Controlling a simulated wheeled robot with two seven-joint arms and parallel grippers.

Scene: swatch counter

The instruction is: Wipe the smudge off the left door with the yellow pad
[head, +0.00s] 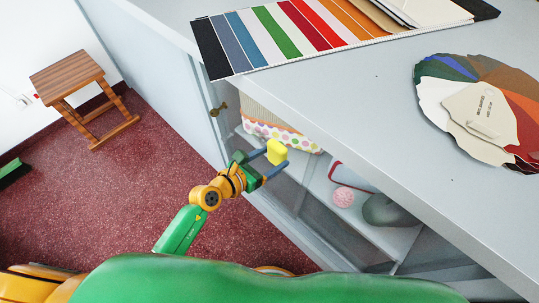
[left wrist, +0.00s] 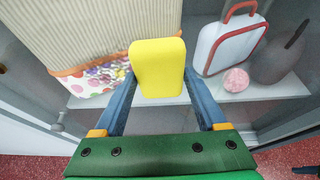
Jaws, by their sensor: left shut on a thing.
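My left gripper (head: 276,157) is shut on the yellow pad (head: 277,152), a small rounded block. The pad is held out toward the cabinet front under the counter. In the left wrist view the pad (left wrist: 158,68) stands upright between the two blue fingers, its broad face toward the camera. I cannot tell whether the pad touches the pane. I cannot make out a smudge; the pad and gripper cover part of the view.
Behind the front are a dotted basket (head: 270,133), a red-trimmed white case (left wrist: 232,45), a pink ball (head: 343,196) and a grey vase (head: 390,210). Swatches (head: 300,35) and a colour fan (head: 480,110) lie on the counter (head: 370,95). A wooden stool (head: 72,75) stands left on open red floor.

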